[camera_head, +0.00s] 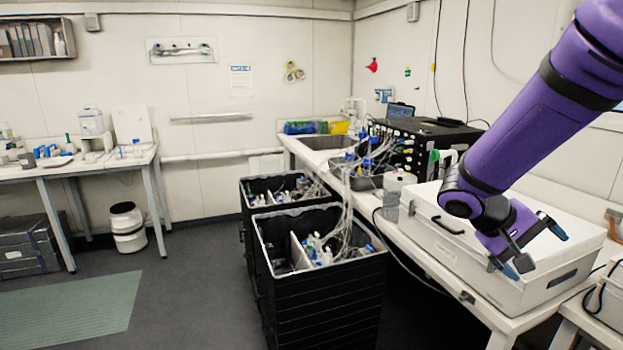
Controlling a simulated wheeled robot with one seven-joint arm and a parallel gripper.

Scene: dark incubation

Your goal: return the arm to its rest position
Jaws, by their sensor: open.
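My purple arm reaches in from the upper right in the head view. My gripper (533,252) hangs at its lower end, with its two blue-tipped fingers spread apart and nothing between them. It is in front of or above a large white box (455,225) with a dark handle on the right-hand bench. I cannot tell how much gap there is between the fingers and the box.
Two black crates (322,290) with bottles and tubing stand on the floor by the bench (420,262). A black device (428,150) and a sink (328,142) are behind. A white bin (127,227) stands left; the floor (190,290) between is clear.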

